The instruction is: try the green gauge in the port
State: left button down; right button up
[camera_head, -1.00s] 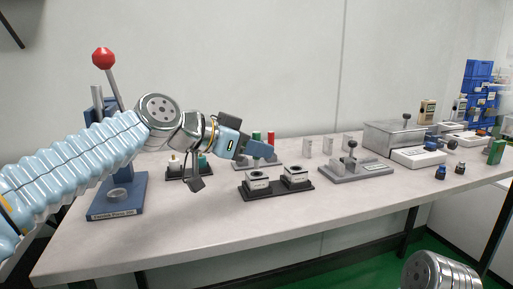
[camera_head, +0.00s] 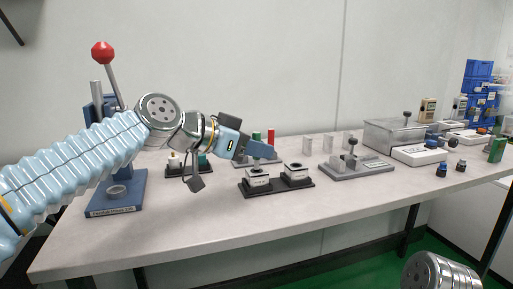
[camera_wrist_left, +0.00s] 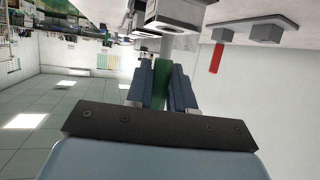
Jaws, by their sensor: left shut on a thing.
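My left gripper (camera_head: 262,152) is shut on the green gauge, which shows upright between the two blue fingers in the wrist view (camera_wrist_left: 160,84). In the head view a green end (camera_head: 256,136) shows just above the fingers. A pale round piece lies beyond the gauge in the wrist view; I cannot tell whether they touch. Two small port blocks, a left one (camera_head: 258,180) and a right one (camera_head: 297,175), with dark round tops, stand on a black base in front of and below the gripper. My right gripper is out of view.
A red gauge (camera_head: 270,137) stands beside the gripper, also in the wrist view (camera_wrist_left: 216,58). A blue press with a red knob (camera_head: 102,52) stands left. A grey fixture (camera_head: 356,168) is right of the ports. The table's front (camera_head: 230,215) is clear.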

pick_arm(q)
jog(key=shift+f+b, duration=0.8)
jog(key=shift+f, duration=0.1)
dwell(0.3)
jog(key=shift+r, duration=0.15)
dwell(0.6)
jog(key=shift+r+p, duration=2.75)
jog(key=shift+r, duration=0.35)
